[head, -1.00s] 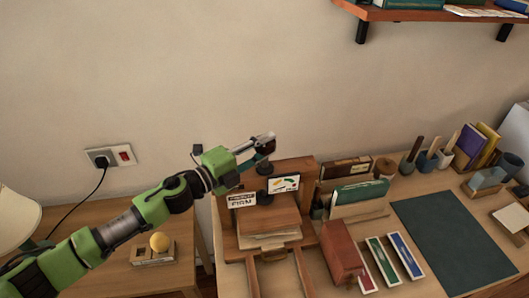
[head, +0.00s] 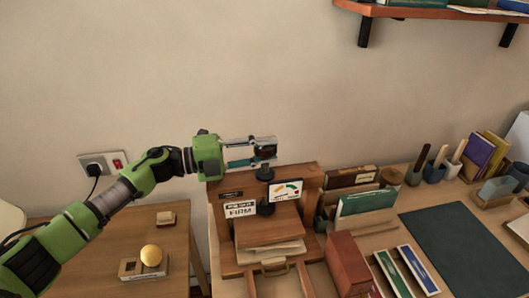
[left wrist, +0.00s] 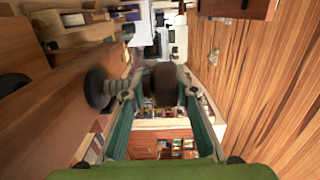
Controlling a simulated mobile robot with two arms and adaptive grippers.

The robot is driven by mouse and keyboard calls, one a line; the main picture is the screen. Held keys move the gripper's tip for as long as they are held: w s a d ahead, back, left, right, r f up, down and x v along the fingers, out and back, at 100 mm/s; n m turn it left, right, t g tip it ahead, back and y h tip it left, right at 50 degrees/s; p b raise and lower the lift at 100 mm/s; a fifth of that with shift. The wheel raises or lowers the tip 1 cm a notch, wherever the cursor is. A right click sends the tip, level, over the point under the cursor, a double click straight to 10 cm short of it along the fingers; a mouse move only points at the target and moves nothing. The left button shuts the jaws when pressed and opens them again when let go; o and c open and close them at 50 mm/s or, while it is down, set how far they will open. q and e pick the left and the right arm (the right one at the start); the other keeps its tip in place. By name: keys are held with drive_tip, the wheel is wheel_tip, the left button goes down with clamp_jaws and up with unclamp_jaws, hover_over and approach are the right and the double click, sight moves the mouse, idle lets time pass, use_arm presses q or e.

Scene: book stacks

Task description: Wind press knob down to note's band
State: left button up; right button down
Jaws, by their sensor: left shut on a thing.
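The wooden press (head: 311,184) stands on the desk with papers (head: 271,250) under its board. Its dark knob (head: 267,153) tops a black screw post (head: 265,174). My left gripper (head: 263,145) reaches in from the left and is shut on the knob. In the left wrist view the knob (left wrist: 163,84) sits between the fingertips. A white note (head: 240,210) reading "FIRM" is on the press front, beside a dial (head: 287,190) with coloured bands. The needle is too small to read surely. My right gripper is out of view.
Green and brown books (head: 365,203) stand right of the press. A red box (head: 347,262) and slim cases (head: 418,268) lie in front of them. A dark mat (head: 460,245) lies farther right. A yellow ball (head: 151,255) sits on a holder on the left table.

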use_arm(q)
drive_tip(key=shift+w+r, duration=0.15)
drive_tip(key=shift+r, duration=0.65)
drive_tip(key=o, duration=0.9)
drive_tip(key=shift+f, duration=0.15)
drive_tip(key=v, duration=1.2)
drive_tip(key=shift+f, duration=0.35)
